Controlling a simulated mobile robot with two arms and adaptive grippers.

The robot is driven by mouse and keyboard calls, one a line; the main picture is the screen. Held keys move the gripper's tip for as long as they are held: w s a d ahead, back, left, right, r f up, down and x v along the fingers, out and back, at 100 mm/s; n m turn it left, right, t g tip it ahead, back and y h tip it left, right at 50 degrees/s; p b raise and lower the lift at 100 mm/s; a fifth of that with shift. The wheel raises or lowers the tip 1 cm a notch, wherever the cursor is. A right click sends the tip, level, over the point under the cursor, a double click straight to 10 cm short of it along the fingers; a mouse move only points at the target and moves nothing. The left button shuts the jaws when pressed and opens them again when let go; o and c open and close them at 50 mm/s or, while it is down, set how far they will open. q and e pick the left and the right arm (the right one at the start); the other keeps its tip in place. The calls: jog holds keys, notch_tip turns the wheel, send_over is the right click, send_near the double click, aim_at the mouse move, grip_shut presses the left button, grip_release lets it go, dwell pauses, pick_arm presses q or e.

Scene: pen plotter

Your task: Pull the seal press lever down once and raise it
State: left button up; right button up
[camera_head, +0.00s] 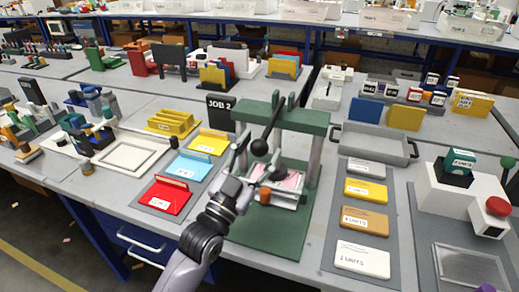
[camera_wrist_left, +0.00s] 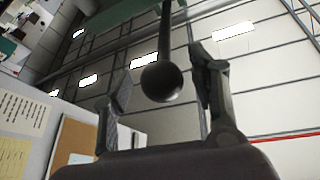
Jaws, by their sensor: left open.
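The seal press is a green frame (camera_head: 283,114) on a green base (camera_head: 268,228) at the middle of the table. Its dark lever (camera_head: 269,129) slants down toward me and ends in a black ball knob (camera_head: 259,147). In the left wrist view the knob (camera_wrist_left: 161,81) hangs between and beyond the two fingers. My left gripper (camera_head: 248,160) is at the front of the press by the knob. It also shows in the left wrist view (camera_wrist_left: 160,95), with its fingers apart and neither visibly touching the knob. A pinkish sheet (camera_head: 290,180) lies in the press. My right gripper is not in view.
Red (camera_head: 165,196), blue (camera_head: 189,166) and yellow (camera_head: 208,142) trays stand left of the press. A grey board with labelled stacks (camera_head: 364,216) lies close on its right. A grey tray (camera_head: 375,144) is behind that. A JOB 2 sign (camera_head: 220,108) stands behind left.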

pick_arm(q)
jog(key=v, duration=1.1)
jog(key=shift+s+a+f, duration=0.2)
jog(key=shift+s, duration=0.05)
